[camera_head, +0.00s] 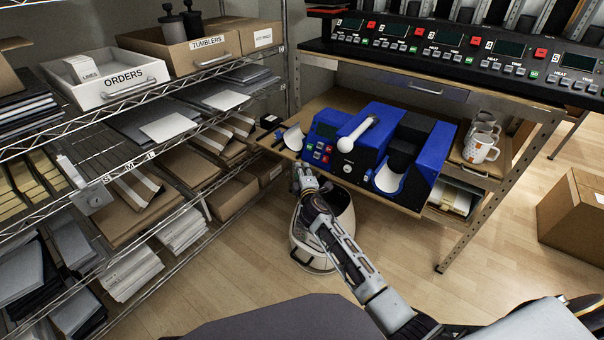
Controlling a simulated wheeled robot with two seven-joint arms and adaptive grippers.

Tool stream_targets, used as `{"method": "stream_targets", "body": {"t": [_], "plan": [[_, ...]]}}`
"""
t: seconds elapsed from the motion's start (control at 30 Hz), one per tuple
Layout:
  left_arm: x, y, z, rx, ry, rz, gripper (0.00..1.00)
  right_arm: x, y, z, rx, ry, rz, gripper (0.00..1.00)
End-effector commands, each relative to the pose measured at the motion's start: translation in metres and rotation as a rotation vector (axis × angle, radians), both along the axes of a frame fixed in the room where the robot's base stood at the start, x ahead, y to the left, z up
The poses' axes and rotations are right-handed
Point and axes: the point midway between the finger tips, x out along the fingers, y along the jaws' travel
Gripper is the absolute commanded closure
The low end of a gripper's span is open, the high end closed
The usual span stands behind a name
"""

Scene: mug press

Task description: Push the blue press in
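The blue press (371,126) sits on a wooden shelf board (268,141) under the bench. My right gripper (303,176) is at the front left of the press, close to the shelf's front edge. It looks empty, but its fingers are too small to tell whether they are open or shut. I cannot tell whether it touches the shelf. My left gripper is out of view.
A wire rack (190,80) with boxes and papers stands along the left. A bin (341,211) stands on the floor below my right gripper. Mugs (480,148) stand right of the press. A cardboard box (572,215) is on the floor at right.

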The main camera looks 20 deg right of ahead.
Motion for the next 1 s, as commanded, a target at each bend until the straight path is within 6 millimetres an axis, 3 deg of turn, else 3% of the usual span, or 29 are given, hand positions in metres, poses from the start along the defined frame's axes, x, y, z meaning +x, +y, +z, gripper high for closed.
{"method": "stream_targets", "body": {"t": [0.03, 0.2, 0.67, 1.0], "plan": [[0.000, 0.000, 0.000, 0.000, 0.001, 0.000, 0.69, 0.000, 0.000, 0.000, 0.000, 0.000, 0.000, 0.78], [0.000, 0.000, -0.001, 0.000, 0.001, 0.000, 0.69, 0.000, 0.000, -0.001, 0.000, 0.002, 0.000, 1.00], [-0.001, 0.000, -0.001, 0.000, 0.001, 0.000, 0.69, 0.001, -0.003, -0.005, 0.005, 0.008, -0.001, 1.00], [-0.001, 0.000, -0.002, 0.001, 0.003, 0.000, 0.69, 0.026, -0.037, -0.004, 0.005, 0.008, -0.008, 1.00]]}}
